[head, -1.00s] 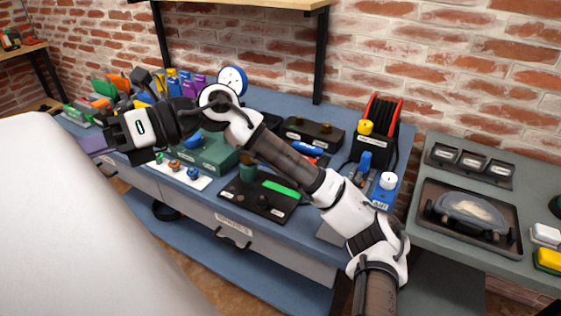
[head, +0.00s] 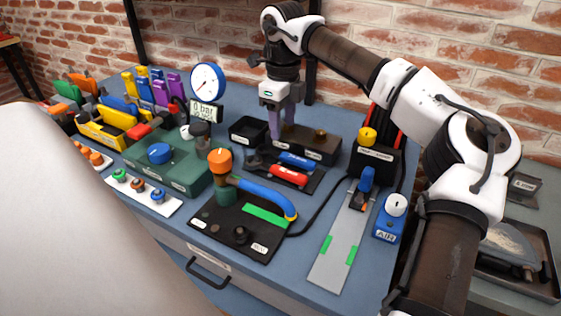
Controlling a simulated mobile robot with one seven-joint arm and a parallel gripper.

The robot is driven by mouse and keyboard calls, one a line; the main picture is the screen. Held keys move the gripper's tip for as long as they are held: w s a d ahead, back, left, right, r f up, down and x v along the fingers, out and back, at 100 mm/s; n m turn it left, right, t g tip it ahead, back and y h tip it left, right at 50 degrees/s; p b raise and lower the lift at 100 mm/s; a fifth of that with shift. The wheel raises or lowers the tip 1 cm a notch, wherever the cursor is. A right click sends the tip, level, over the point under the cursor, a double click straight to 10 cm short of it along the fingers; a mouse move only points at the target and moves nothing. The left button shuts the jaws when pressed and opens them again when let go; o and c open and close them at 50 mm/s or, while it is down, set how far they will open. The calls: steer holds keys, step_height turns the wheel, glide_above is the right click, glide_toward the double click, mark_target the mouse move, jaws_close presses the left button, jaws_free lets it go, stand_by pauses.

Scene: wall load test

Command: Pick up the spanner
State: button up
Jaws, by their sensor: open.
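My gripper (head: 283,131) points down, its two grey-purple fingers apart and nothing seen between them. It is over the back middle of the blue bench, in front of or above a dark box with a brass knob (head: 318,133). I cannot tell its exact height. Just in front of it, a low black tray (head: 309,188) holds a blue-gripped tool (head: 297,161) and a red-gripped tool (head: 288,175). A dark shape lies at the tray's left end. The tools' ends are too small and dark to tell whether either is the spanner.
A black open bin (head: 247,131) is left of my gripper. A pressure gauge (head: 207,82) stands further left. A black board with a blue hose (head: 264,195) is in front. A grey plate with green marks (head: 341,240) lies at right.

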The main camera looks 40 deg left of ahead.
glide_above(283, 169)
steer(key=f, duration=0.8)
steer(key=shift+s+d+f+p, duration=0.1)
steer(key=shift+s+d+p, duration=0.05)
steer(key=shift+s+p, duration=0.2)
steer(key=shift+w+f+p, duration=0.15)
steer(key=shift+f+p, duration=0.2)
steer(key=shift+f, duration=1)
steer(key=shift+w+f+p, duration=0.15)
steer(key=shift+f+p, duration=0.15)
steer(key=shift+f, duration=1)
jaws_close()
